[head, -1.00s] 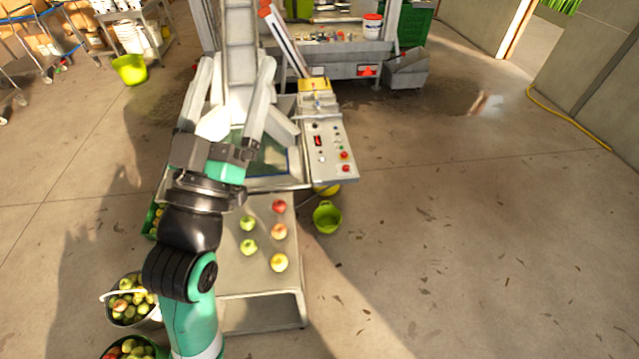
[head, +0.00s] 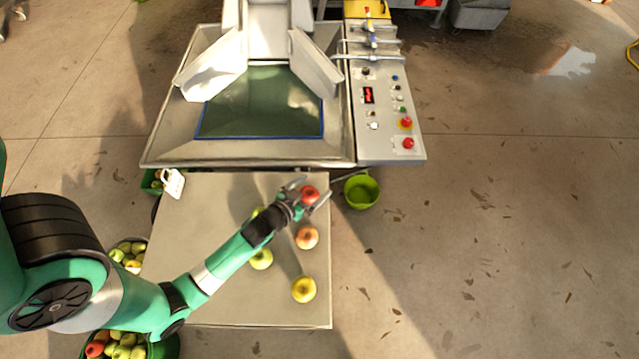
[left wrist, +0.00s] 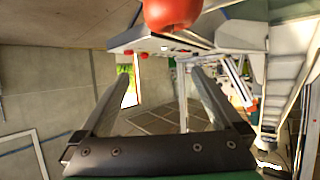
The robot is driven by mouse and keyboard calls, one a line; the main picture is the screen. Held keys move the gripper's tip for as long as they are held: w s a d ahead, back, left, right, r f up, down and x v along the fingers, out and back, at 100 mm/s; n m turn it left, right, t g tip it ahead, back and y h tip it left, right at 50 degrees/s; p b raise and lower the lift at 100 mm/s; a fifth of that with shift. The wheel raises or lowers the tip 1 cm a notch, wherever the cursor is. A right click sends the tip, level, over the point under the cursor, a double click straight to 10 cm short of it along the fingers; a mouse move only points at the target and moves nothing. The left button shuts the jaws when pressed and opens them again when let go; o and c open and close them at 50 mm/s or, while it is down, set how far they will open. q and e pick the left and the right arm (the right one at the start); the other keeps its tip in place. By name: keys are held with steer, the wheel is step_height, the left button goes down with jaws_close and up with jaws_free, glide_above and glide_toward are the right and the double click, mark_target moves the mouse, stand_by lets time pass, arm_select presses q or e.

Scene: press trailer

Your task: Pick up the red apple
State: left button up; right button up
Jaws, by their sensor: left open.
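The red apple (head: 309,195) is near the right edge of the steel table (head: 200,220), close to its far side. My left gripper (head: 312,191) reaches across the table from the left, with its fingers spread on either side of the apple in the head view. In the left wrist view the apple (left wrist: 172,12) is cut off by the top edge, above the open fingers (left wrist: 167,75), with nothing gripped between them. My right gripper is out of view.
A blush apple (head: 306,238), a yellow apple (head: 303,290) and a green apple (head: 261,259) sit nearby; another green apple is mostly behind my gripper. The press hopper (head: 170,140) and control panel (head: 385,130) stand beyond the table. A green bucket (head: 361,190) stands at right.

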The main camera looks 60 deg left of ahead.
mark_target(306, 197)
arm_select(q)
steer(key=shift+n+g, duration=0.3)
steer(key=shift+g, duration=0.2)
steer(key=s+f, duration=0.1)
steer(key=f, duration=0.1)
steer(key=s+f+b, duration=0.1)
steer(key=s+f, duration=0.1)
steer(key=f, duration=0.1)
steer(key=shift+s+d+f+b, duration=0.3)
steer(key=shift+s+d+b, duration=0.05)
steer(key=shift+d+b, duration=0.05)
steer(key=shift+w+a+r, duration=0.1)
steer(key=shift+w+a, duration=0.1)
steer(key=shift+a, duration=0.15)
steer(key=shift+x, duration=0.95)
steer(key=shift+w+a, duration=0.1)
steer(key=b+x, duration=0.2)
steer(key=x, duration=0.3)
steer(key=shift+a, duration=0.2)
steer(key=c, duration=1.3)
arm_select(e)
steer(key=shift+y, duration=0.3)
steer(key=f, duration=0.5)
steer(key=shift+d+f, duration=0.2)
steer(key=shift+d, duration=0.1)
